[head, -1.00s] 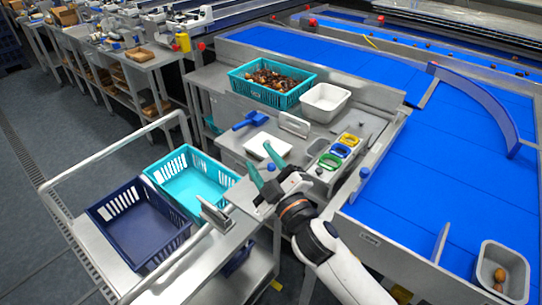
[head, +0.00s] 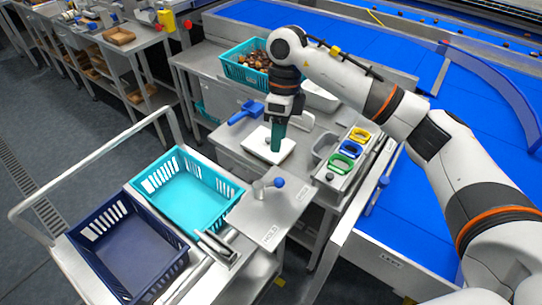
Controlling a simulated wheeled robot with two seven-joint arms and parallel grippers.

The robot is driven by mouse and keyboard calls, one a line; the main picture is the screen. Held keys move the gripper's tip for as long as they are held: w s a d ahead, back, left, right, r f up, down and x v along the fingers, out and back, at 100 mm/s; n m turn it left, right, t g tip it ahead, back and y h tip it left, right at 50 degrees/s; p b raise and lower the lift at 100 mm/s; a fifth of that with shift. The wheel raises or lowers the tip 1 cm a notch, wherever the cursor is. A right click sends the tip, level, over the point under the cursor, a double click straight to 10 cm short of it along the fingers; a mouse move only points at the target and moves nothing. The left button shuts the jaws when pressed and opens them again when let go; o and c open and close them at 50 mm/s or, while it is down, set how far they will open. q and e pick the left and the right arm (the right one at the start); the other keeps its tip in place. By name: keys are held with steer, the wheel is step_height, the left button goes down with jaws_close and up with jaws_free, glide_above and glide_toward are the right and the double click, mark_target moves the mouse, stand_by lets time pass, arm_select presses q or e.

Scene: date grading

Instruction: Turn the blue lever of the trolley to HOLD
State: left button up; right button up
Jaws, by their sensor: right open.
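The trolley (head: 62,254) stands at the lower left. A flat metal plate (head: 243,217) at its right end carries the lever, whose blue ball knob (head: 279,182) points right. A label reading HOLD (head: 269,236) is at the plate's near edge; another label (head: 302,194), too small to read, is at its right corner. The lever points toward that right side, not toward HOLD. My right gripper (head: 277,143) points down over the white square tray (head: 262,155), beyond the lever and apart from it. Its teal fingers overlap in this view and hold nothing visible. My left gripper is out of view.
A turquoise crate (head: 231,186) and a navy crate (head: 185,262) sit on the trolley. On the bench behind are a blue scoop (head: 246,112), a turquoise crate of dates (head: 229,68) and green, blue and yellow-rimmed items (head: 342,163). A blue conveyor (head: 428,205) runs at right.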

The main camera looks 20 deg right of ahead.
steer(key=p, duration=0.2)
glide_above(279, 178)
steer(key=f, duration=0.4)
steer(key=shift+w+d+f, duration=0.15)
steer(key=shift+d+f, duration=0.15)
steer(key=x, duration=0.1)
steer(key=p+x, duration=0.1)
steer(key=x, duration=0.1)
steer(key=shift+w+f, duration=0.3)
steer(key=shift+w, duration=0.05)
steer(key=shift+p+x, duration=0.35)
steer(key=shift+x, duration=0.85)
steer(key=shift+s+f, duration=0.1)
steer(key=shift+f, duration=0.1)
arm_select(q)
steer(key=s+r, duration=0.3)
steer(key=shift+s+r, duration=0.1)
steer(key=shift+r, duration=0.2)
arm_select(e)
steer(key=c, duration=1)
